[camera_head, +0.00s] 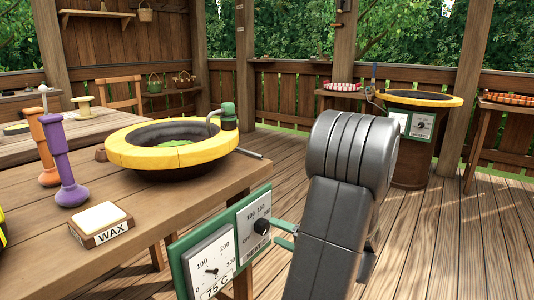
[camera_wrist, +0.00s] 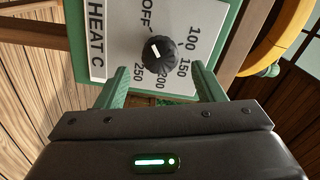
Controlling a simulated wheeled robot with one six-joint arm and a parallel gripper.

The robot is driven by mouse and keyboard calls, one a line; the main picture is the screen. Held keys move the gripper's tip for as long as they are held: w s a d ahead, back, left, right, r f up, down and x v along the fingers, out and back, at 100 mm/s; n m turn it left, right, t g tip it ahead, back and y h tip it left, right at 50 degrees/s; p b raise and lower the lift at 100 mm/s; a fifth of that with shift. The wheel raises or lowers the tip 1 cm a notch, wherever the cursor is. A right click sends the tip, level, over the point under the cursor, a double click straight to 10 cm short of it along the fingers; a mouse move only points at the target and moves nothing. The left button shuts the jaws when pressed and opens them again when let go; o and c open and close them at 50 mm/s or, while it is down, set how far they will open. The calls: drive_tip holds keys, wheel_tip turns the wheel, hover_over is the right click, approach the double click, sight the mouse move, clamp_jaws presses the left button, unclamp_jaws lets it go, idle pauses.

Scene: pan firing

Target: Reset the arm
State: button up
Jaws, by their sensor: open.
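My gripper (camera_wrist: 160,84) is open, with its two green fingers apart in front of the heat control panel (camera_wrist: 115,25). A black round knob (camera_wrist: 158,54) with a white mark sits on that panel, just beyond and between the fingertips; I cannot tell whether they touch it. In the head view my grey arm covers the right middle, and the green fingers (camera_head: 285,235) show beside the heat knob (camera_head: 261,226). The panel's temperature gauge (camera_head: 212,268) reads about 75 C. The yellow-rimmed pan (camera_head: 125,157) stands on the wooden table behind the panel, with green matter inside.
A wax block (camera_head: 100,219), a purple tool (camera_head: 67,175) and an orange tool (camera_head: 42,150) stand on the table's left part. A second yellow-rimmed pan (camera_head: 420,97) stands at the back right. The plank floor at right is clear.

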sight(267, 228)
drive_tip(key=b+x, duration=0.1)
drive_tip(key=x, duration=0.3)
drive_tip(key=shift+w+a, duration=0.2)
drive_tip(key=shift+a, duration=0.15)
drive_tip(key=shift+d, duration=0.1)
